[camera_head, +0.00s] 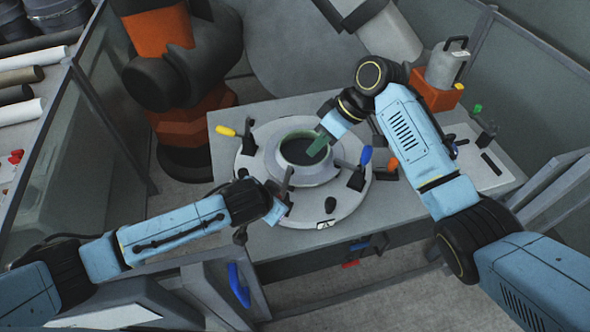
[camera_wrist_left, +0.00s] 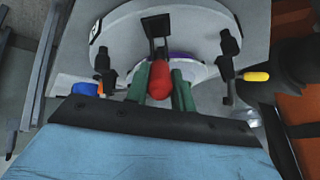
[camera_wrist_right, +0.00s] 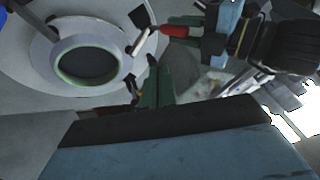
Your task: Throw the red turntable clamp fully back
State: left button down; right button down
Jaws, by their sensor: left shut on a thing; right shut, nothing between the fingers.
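The red turntable clamp handle (camera_wrist_left: 160,80) is between the green fingers of my left gripper (camera_wrist_left: 162,92) in the left wrist view. Its black bracket stands just beyond it on the turntable. In the head view, my left gripper (camera_head: 284,194) is at the front-left edge of the round turntable (camera_head: 344,205); the handle is largely hidden there. The right wrist view also shows the red handle (camera_wrist_right: 175,31) at the left gripper. My right gripper (camera_head: 318,145) is shut and empty above the ring mould (camera_head: 296,158). I cannot tell the clamp's exact angle.
Yellow (camera_head: 226,131) and blue (camera_head: 366,155) clamp handles stand around the turntable. An orange handle (camera_head: 392,166) is at its right. A grey canister (camera_head: 446,66) stands at the back right. Bare table lies at the front right.

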jog(key=s+x, duration=0.2)
jog(key=x, duration=1.1)
jog(key=shift+a+r, duration=0.3)
